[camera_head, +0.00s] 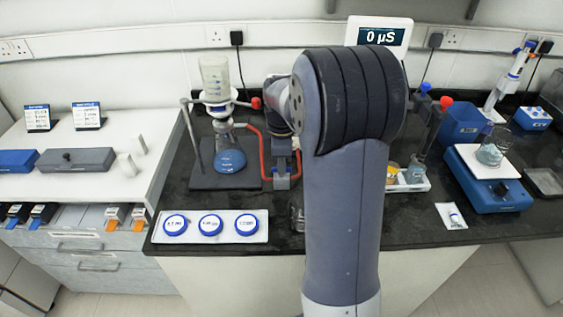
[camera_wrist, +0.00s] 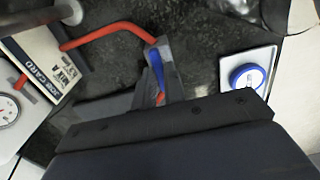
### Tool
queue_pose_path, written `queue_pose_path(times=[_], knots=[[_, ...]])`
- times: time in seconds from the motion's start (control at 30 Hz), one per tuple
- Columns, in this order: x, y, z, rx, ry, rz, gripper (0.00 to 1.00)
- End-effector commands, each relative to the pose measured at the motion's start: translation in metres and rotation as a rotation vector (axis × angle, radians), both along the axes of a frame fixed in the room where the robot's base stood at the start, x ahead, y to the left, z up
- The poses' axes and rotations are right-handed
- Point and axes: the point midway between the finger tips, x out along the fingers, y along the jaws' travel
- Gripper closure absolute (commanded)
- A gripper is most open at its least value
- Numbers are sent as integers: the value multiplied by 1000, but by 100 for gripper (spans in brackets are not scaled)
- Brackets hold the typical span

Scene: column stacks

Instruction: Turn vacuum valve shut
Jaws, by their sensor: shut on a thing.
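The vacuum valve's blue lever (camera_wrist: 156,66) shows in the wrist view, close to the end of a red hose. My gripper (camera_wrist: 158,82) is shut on this lever, with a grey finger on each side. The fingers hide most of the valve's body, so I cannot tell how far the lever is turned. In the head view my arm blocks much of this spot. The red hose (camera_head: 263,160) runs there from the flask (camera_head: 229,152) toward the valve area, just right of the stand.
A white tray with blue-lidded dishes (camera_head: 211,225) lies at the front left; one blue lid (camera_wrist: 247,77) shows in the wrist view. A printed card (camera_wrist: 38,62) and round gauge (camera_wrist: 6,110) are close at left. A blue balance (camera_head: 492,183) stands at right.

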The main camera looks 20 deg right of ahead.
Motion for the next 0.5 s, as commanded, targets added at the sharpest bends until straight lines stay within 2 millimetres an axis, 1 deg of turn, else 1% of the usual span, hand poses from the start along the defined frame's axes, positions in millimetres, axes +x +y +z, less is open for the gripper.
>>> queue_pose_path(times=[0.27, 0.5], knots=[[0, 0, 1, 0, 1, -98, 100], [0, 0, 1, 0, 2, -290, 100]])
